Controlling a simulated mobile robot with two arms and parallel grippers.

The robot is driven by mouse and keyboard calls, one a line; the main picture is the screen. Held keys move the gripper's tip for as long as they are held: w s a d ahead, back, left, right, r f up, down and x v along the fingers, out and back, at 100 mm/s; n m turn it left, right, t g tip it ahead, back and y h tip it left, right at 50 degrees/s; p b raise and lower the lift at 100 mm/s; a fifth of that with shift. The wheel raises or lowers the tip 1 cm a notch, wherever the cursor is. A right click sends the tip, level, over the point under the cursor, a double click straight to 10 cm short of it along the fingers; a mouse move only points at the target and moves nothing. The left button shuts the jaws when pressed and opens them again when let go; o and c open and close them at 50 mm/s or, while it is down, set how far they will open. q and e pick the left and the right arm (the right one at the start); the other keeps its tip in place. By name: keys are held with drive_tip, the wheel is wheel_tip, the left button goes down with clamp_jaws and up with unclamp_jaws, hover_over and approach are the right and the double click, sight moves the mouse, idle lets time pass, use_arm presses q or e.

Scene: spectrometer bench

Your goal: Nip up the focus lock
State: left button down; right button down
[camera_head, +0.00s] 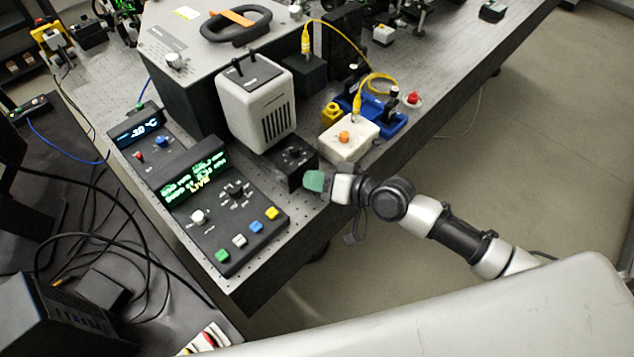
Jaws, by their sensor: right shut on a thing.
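My right gripper (315,181) reaches in from the right, its green fingertips against the lower right side of a small black box with a dial (291,158). The fingers are shut on a small part at that side, which they hide. I take this part to be the focus lock, but its shape and angle cannot be seen. The black box stands at the foot of the white vented housing (257,105), near the bench's front edge. My left gripper is not in view.
A control panel (228,215) with a lit screen and coloured buttons lies left of the gripper. A white block with an orange knob (348,141) stands close behind it, by a blue mount (388,122) and a yellow cable (341,34). Floor is open at right.

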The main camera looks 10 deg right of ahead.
idle(0.3)
drive_tip(key=c, duration=1.4)
unclamp_jaws()
drive_tip(key=shift+o, duration=0.2)
drive_tip(key=shift+d, duration=0.1)
drive_tip(key=b+v, duration=0.3)
drive_tip(key=v, duration=0.7)
drive_tip(key=shift+s+d, duration=0.2)
drive_tip(key=shift+s, duration=0.05)
